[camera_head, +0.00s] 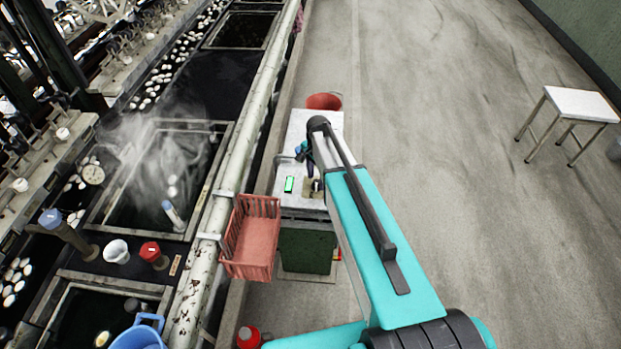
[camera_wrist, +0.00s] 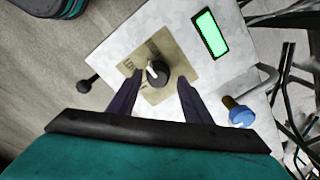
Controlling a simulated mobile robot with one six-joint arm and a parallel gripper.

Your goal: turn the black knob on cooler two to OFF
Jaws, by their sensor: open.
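The black knob (camera_wrist: 158,74) sits on a beige label plate (camera_wrist: 150,94) on the cooler's pale top. My gripper (camera_wrist: 161,84) is open, with one dark finger on each side of the knob in the wrist view. I cannot tell whether the fingers touch it. In the head view the cooler (camera_head: 323,122) stands under my arm, and the knob is hard to make out there. No cooler number is readable.
A lit green display (camera_wrist: 211,34) and a blue-handled tap (camera_wrist: 242,115) are on the cooler's top. A pink basket (camera_head: 254,243) hangs at its left by the white pipe (camera_head: 228,182). A red bucket (camera_head: 324,101) stands behind. Floor at right is clear up to a stool (camera_head: 581,104).

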